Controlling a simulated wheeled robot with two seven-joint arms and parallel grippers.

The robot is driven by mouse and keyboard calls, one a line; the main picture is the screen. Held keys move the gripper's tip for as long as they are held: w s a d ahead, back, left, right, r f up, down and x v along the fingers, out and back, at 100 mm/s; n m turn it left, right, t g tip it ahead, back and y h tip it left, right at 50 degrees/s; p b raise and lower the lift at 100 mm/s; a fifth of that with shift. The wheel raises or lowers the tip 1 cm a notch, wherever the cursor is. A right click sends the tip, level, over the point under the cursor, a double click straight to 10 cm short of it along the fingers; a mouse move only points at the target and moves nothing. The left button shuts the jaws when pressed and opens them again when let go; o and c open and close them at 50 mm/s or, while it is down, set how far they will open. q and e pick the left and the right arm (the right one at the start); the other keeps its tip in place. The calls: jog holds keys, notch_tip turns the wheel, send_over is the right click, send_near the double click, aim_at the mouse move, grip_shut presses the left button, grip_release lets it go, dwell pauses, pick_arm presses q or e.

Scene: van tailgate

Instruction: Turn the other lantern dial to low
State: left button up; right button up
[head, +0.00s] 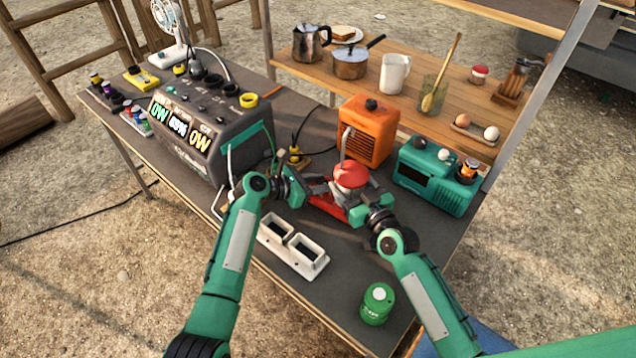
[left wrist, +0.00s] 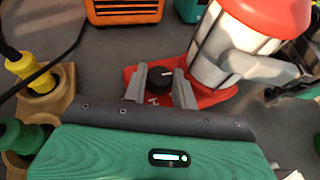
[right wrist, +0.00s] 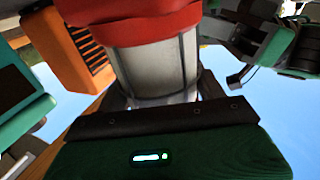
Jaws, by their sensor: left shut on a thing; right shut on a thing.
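The red lantern (head: 349,177) stands upright on the dark table between my two grippers; its white barred globe and red cap also show in the left wrist view (left wrist: 238,45). Its black dial (left wrist: 157,79) with a white mark sits on the red base (left wrist: 215,92). My left gripper (left wrist: 160,88) has a finger on each side of the dial and is shut on it. My right gripper (head: 360,212) is shut on the lantern body; in the right wrist view the lantern (right wrist: 155,65) fills the space ahead of the palm, and the fingertips are mostly hidden.
An orange heater (head: 369,130) and a teal radio (head: 437,175) stand behind and right of the lantern. A grey power station (head: 205,125) is at left. A white two-slot holder (head: 292,248) and a green canister (head: 377,304) are in front.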

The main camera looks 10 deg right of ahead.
pick_arm(q)
jog(key=m+g, duration=0.3)
jog(key=m+g+h, duration=0.1)
jog(key=g, duration=0.1)
jog(key=shift+w+a+m, duration=0.1)
jog(key=shift+w+m, duration=0.25)
jog(key=shift+m, duration=0.05)
jog(key=shift+w+m+g, duration=0.15)
jog(key=shift+m+g, duration=1.25)
jog(key=shift+g, duration=0.3)
jog(key=shift+f+m+g+y, duration=0.1)
jog(key=shift+m+g+y, duration=0.2)
jog(key=shift+g, duration=0.2)
jog(key=o, duration=1)
notch_tip(320, 180, up, 10)
jog(key=shift+r, duration=0.1)
